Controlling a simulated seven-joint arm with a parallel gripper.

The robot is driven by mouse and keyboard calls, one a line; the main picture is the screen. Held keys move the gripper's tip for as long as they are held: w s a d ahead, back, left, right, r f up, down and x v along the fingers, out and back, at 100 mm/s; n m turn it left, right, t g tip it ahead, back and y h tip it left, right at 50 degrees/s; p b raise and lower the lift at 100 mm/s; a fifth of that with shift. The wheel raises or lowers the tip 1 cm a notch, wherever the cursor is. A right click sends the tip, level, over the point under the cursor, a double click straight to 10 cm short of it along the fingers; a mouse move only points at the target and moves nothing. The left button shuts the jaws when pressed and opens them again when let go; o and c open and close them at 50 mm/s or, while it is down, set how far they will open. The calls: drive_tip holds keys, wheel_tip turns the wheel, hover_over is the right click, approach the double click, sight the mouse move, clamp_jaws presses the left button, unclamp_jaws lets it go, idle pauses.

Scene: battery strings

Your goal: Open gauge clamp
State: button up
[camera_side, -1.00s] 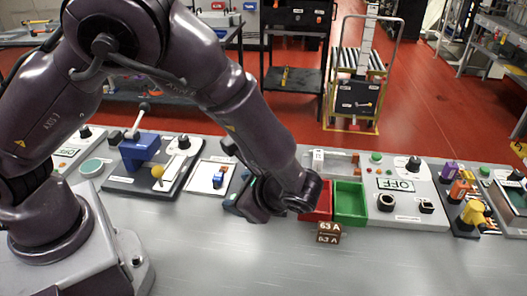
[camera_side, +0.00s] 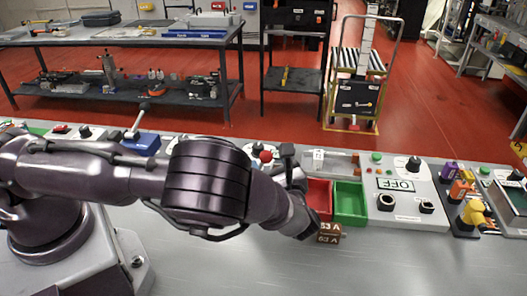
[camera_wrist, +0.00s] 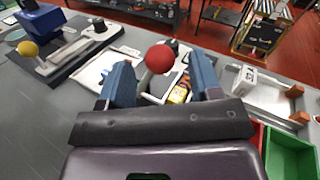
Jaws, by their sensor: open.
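A red ball knob (camera_wrist: 160,58) on a pale lever shows in the wrist view, in line with the gap between my two blue fingers. It also shows in the side view (camera_side: 266,156), just beyond my arm. I take this lever to be the gauge clamp's handle. A yellow and black item (camera_wrist: 179,93) lies beneath it, partly hidden by the knob and fingers. My gripper (camera_wrist: 160,70) is open, with a finger on each side of the knob in the picture. I cannot tell whether either finger touches it. In the side view my arm hides most of the clamp.
A white box-shaped part (camera_wrist: 246,78) is to the right.

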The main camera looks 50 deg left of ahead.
sight(264, 152)
drive_tip(key=x, duration=0.5)
drive_tip(key=shift+d, duration=0.1)
clamp_jaws()
